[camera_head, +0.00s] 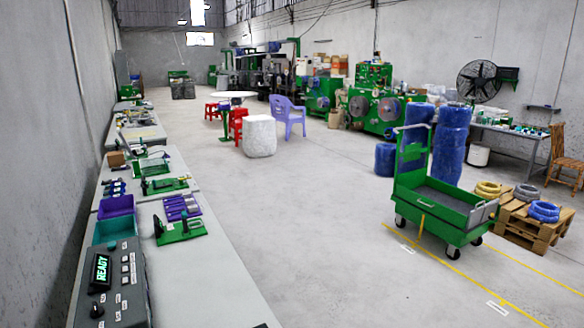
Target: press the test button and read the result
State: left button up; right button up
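A dark grey tester (112,285) sits on the bench at the lower left. Its tilted display (101,268) shows "READY" in green letters. A column of small light buttons and labels (125,268) runs down its right side; the labels are too small to read, so I cannot tell which is the test button. A round black knob (97,310) is below the display. A blue cable coil (543,210) lies on a wooden pallet at the right. Neither gripper shows in this view.
Teal and purple bins (116,206) stand behind the tester, beside green fixtures (182,231). The bench (205,290) is clear right of the tester. A green cart (440,215) stands on the floor at the right. Open floor (300,220) lies between.

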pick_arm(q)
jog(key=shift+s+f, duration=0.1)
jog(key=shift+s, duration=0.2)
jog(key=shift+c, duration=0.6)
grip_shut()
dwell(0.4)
